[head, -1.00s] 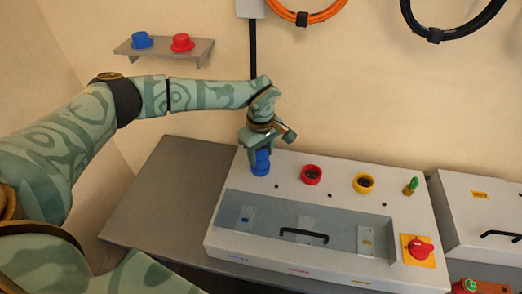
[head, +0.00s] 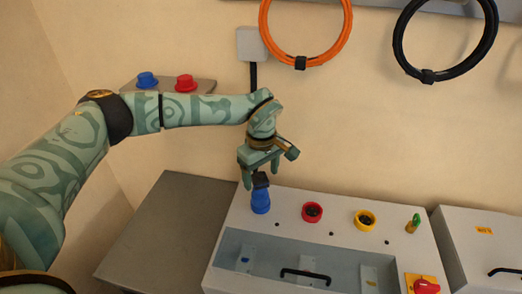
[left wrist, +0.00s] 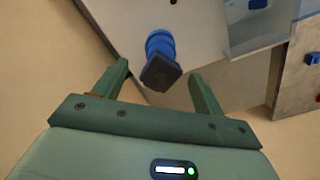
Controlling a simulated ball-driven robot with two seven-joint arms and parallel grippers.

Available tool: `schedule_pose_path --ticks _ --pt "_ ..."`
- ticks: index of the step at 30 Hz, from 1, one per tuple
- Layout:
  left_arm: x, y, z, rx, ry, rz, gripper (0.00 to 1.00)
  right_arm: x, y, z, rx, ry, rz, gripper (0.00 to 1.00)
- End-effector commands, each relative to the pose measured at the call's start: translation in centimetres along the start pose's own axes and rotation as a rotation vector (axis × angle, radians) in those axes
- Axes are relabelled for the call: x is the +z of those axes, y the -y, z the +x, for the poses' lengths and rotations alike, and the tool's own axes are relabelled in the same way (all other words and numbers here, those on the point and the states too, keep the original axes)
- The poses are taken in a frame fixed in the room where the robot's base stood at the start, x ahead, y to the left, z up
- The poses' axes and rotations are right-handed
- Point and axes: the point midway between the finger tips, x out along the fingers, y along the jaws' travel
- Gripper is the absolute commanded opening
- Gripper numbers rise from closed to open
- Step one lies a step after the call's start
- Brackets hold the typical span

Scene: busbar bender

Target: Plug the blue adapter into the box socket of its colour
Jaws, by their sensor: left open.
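The blue adapter (head: 261,201) stands upright at the left end of the row of sockets on the grey-white box (head: 233,222). It is blue below with a dark square top, which also faces me in the left wrist view (left wrist: 160,72). The blue socket under it is hidden, so I cannot tell how deep it sits. My left gripper (head: 261,174) is open just above the adapter. In the left wrist view its two fingers (left wrist: 158,73) lie to either side of the dark top, with gaps. My right gripper is not in view.
A red socket (head: 313,212) and a yellow socket (head: 365,220) are to the right on the box, then a green key-like part (head: 413,223) and a red knob (head: 427,286). A wall shelf (head: 208,86) holds blue and red caps behind my arm. Grey table (head: 165,230) at left is clear.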

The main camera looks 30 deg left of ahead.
Motion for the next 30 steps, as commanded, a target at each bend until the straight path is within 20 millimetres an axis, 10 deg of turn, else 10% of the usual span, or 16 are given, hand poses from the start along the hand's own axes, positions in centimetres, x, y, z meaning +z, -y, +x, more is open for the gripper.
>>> schedule_pose_path --ticks 12,30 --pt "0.0 0.0 -8.5 -0.002 0.000 -0.001 0.71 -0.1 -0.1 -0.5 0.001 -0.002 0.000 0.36" --pt "0.0 0.0 -9.0 -0.002 0.001 0.000 0.71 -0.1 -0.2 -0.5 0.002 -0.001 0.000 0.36"
